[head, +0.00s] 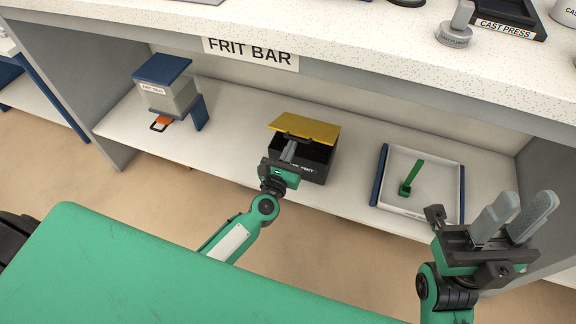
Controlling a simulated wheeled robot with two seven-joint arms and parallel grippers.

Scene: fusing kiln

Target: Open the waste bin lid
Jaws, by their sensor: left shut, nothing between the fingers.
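The waste bin (318,170) is a black box on the low shelf under the bench, with partly hidden lettering on its front. Its yellow lid (306,127) stands raised and tilted above the box, and the dark inside shows below it. My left gripper (289,150) is shut with nothing between its fingers. Its fingers are at the bin's front opening, under the lid's front edge; I cannot tell whether they touch the lid. My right gripper (514,217) is open and empty at the right, fingers apart and pointing up.
On the shelf, a grey and blue frit unit (170,90) stands left, and a white tray (402,205) with blue sides holds a green scoop (411,178) right. The speckled bench top (350,50) overhangs the shelf. A cast press (505,18) and a grey weight (456,30) stand on it.

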